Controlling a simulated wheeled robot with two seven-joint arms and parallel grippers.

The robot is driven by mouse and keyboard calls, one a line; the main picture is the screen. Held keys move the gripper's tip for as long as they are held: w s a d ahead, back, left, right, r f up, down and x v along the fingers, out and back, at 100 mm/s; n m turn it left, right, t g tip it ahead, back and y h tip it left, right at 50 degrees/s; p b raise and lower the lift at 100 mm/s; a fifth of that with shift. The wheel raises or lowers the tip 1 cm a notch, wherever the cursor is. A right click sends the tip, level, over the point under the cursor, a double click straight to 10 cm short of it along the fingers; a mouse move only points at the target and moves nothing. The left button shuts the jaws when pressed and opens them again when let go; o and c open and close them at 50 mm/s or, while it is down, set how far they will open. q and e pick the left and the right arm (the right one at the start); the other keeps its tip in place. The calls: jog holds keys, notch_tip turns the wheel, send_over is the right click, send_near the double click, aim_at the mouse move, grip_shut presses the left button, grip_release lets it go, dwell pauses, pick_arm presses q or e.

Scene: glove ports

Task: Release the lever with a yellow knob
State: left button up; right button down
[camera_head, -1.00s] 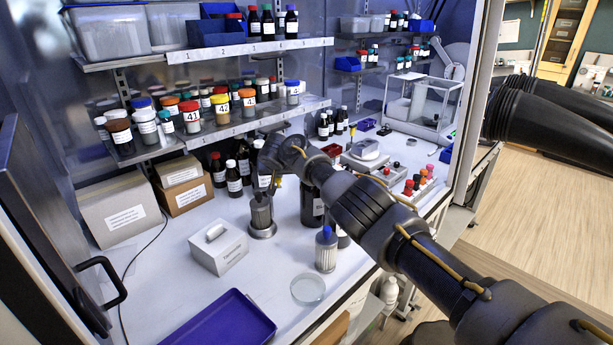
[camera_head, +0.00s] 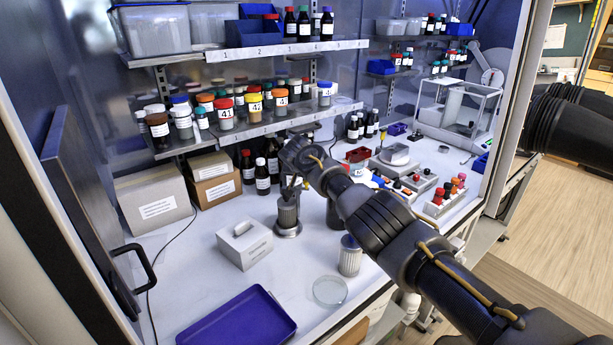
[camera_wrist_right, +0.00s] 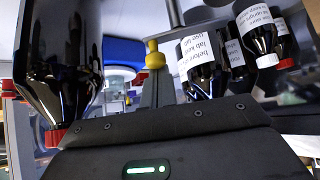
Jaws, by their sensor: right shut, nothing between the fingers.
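A yellow knob (camera_wrist_right: 155,56) shows in the right wrist view, just beyond the tip of a dark grey finger of my right gripper. I cannot tell whether they touch, and its lever is not clearly seen. In the head view my right gripper (camera_head: 290,187) points down over a grey metal cylinder (camera_head: 288,212) on a round base; its tips are small and partly hidden by my wrist. It is shut and empty. A small yellow-topped part (camera_head: 378,150) stands farther back by the pale device; I cannot tell whether it is the same knob. My left gripper is out of view.
Dark bottles (camera_head: 262,176) stand behind the cylinder. Loaded shelves (camera_head: 255,130) overhang the back. Bare bench lies left of the white box.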

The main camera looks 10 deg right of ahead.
jog(key=shift+s+a+r, duration=0.25)
jog(key=shift+s+r, duration=0.15)
jog(key=shift+r, duration=0.15)
jog(key=b+v, duration=0.2)
jog(key=v, duration=0.7)
jog(key=shift+s+r+b, duration=0.15)
jog(key=shift+r+b, duration=0.05)
jog(key=shift+b, duration=0.15)
